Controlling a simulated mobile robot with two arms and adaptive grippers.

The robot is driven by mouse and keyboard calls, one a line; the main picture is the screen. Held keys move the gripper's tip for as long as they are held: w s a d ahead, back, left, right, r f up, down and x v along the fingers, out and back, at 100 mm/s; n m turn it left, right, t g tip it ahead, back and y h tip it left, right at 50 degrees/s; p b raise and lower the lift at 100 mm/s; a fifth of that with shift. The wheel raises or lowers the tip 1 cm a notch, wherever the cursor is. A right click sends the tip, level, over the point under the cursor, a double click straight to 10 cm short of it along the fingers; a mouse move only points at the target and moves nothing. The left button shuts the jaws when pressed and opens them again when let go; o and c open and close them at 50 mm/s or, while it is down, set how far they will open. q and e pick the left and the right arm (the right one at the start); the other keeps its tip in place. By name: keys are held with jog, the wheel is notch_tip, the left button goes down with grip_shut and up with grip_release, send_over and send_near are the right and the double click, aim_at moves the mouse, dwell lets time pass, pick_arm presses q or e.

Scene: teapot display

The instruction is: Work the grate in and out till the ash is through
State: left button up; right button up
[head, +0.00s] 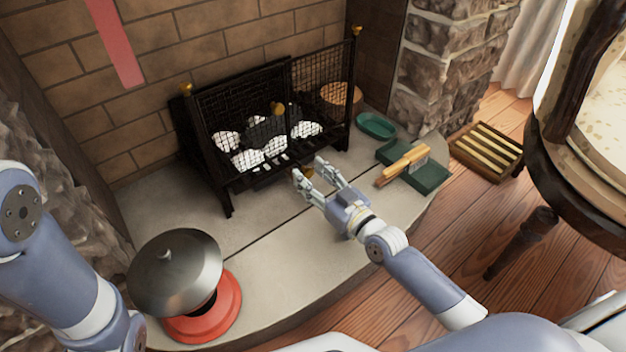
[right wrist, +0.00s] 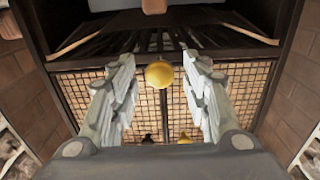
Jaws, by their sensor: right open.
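The black fire basket (head: 228,190) stands on the stone hearth, with a mesh front and white and dark lumps inside. In the right wrist view its mesh (right wrist: 245,85) and dark slats (right wrist: 110,42) show. A round brass knob (right wrist: 159,74) shows between my right gripper's fingers. My right gripper (head: 308,172) is open, low before the basket; its fingers (right wrist: 160,92) stand apart on both sides of the knob. I cannot tell whether they touch it. Loose ash under the basket cannot be made out. My left arm comes in at the left; its gripper is out of view.
A domed metal lid (head: 176,268) leans on a red round base (head: 228,310) at the hearth's front left. Right of the basket are a green dish (head: 376,125) and a green tray (head: 432,178) with a wooden-handled brush (head: 405,163). A slatted wooden box (head: 485,150) lies beyond.

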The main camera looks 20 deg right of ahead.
jog(key=shift+c, duration=0.6)
grip_shut()
jog(key=shift+x, duration=2.2)
jog(key=shift+d, duration=0.1)
jog(key=shift+o, duration=0.6)
grip_release()
jog(key=shift+w, duration=0.15)
jog(key=v, duration=1.2)
